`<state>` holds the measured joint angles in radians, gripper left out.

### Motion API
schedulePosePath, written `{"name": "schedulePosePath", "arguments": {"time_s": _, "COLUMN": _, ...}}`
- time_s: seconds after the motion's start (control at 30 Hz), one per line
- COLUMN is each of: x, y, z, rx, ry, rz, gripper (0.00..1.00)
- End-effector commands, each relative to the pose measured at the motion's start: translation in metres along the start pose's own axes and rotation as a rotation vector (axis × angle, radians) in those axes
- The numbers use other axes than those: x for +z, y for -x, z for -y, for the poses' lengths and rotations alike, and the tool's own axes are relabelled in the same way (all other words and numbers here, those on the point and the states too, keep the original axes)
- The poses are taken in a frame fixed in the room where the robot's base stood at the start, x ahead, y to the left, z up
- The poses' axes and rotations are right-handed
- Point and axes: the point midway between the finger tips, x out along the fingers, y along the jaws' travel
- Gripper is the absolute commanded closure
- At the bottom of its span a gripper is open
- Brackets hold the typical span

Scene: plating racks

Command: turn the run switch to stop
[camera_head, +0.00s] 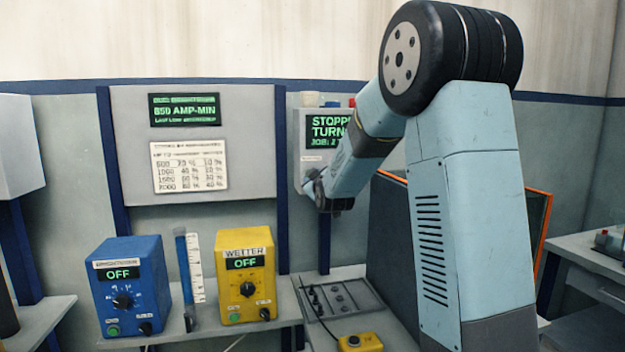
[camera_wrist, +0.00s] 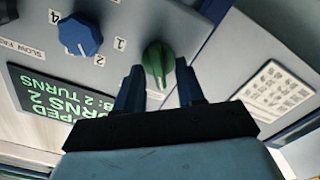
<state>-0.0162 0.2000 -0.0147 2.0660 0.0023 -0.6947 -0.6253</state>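A green knob (camera_wrist: 158,60), which looks like the run switch, sits on a grey control panel (camera_wrist: 115,62) in the wrist view. My gripper (camera_wrist: 160,77) is open, with one dark finger on each side of the knob's near end. A gap shows between the fingers and the knob, and nothing is held. The panel's display (camera_wrist: 48,97) appears upside down there and reads stopped, with turns 2. In the head view my gripper (camera_head: 316,190) is at the lower part of the panel (camera_head: 297,150), and my arm hides the green knob.
A blue dial (camera_wrist: 80,35) with numbers is beside the green knob. An orange-edged dark panel (camera_head: 540,215) stands behind my arm.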

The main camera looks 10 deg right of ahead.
Motion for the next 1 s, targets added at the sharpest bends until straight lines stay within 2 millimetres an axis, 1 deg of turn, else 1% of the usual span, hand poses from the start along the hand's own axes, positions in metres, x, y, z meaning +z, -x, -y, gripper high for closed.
{"name": "schedulePosePath", "arguments": {"time_s": 0.17, "x": 0.0, "y": 0.029, "z": 0.0, "rx": 0.0, "ry": 0.0, "rz": 0.001, "gripper": 0.62}}
{"name": "schedulePosePath", "arguments": {"time_s": 0.4, "x": 0.0, "y": 0.075, "z": 0.0, "rx": 0.0, "ry": 0.0, "rz": 0.0, "gripper": 0.62}}
{"name": "schedulePosePath", "arguments": {"time_s": 0.6, "x": 0.001, "y": 0.106, "z": 0.001, "rx": 0.0, "ry": 0.0, "rz": 0.0, "gripper": 0.62}}
{"name": "schedulePosePath", "arguments": {"time_s": 0.8, "x": 0.001, "y": 0.124, "z": 0.001, "rx": -0.001, "ry": 0.0, "rz": 0.001, "gripper": 0.62}}
{"name": "schedulePosePath", "arguments": {"time_s": 1.0, "x": 0.001, "y": 0.129, "z": 0.001, "rx": -0.001, "ry": 0.0, "rz": 0.001, "gripper": 0.62}}
